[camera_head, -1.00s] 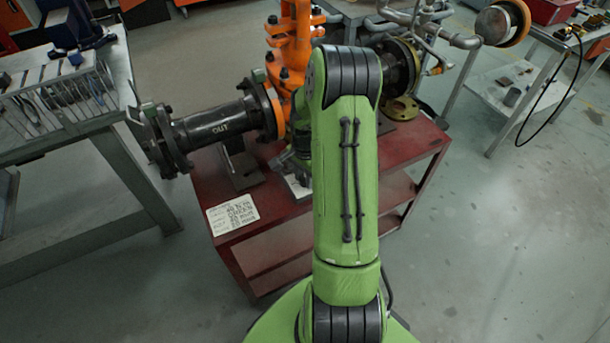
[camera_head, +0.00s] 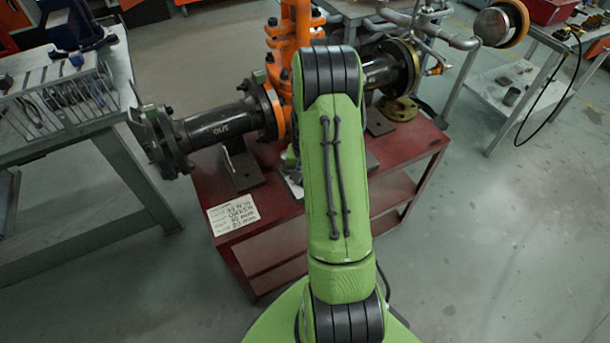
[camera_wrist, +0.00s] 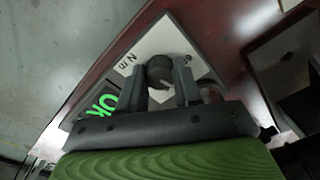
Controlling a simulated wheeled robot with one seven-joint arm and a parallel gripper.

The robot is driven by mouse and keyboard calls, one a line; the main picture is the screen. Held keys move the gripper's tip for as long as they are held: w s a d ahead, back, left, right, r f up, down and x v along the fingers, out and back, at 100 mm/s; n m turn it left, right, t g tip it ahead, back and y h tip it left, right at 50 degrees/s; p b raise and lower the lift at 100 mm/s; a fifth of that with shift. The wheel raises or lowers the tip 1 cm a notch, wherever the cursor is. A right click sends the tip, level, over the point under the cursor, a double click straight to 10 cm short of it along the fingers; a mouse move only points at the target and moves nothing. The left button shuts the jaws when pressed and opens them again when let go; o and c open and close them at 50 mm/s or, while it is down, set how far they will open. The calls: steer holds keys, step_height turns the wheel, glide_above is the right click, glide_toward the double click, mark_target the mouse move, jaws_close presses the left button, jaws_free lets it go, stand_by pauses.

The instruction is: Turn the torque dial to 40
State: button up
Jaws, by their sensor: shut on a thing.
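The torque dial's dark round knob (camera_wrist: 160,68) sits on a white plate (camera_wrist: 180,38) in the wrist view. My gripper (camera_wrist: 162,80) is shut on the knob, one finger on each side of it. Black print shows on the plate left of the knob, but only part of the scale is visible. I cannot read the value the dial points to. In the head view my arm hides the dial and gripper; only a pale edge of the plate (camera_head: 293,187) shows.
The plate lies on a red cart (camera_head: 278,228) bearing an orange valve (camera_head: 284,45) with a black flanged pipe (camera_head: 222,124). A handwritten note (camera_head: 233,214) lies at the cart's front left. A tool bench (camera_head: 75,135) stands left; open floor lies right.

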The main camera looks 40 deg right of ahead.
steer(key=shift+n, duration=0.5)
steer(key=o, duration=1)
steer(key=shift+o, duration=0.2)
step_height(320, 180, up, 16)
steer(key=p, duration=0.5)
steer(key=shift+s+d+f, duration=0.1)
steer(key=shift+f, duration=0.05)
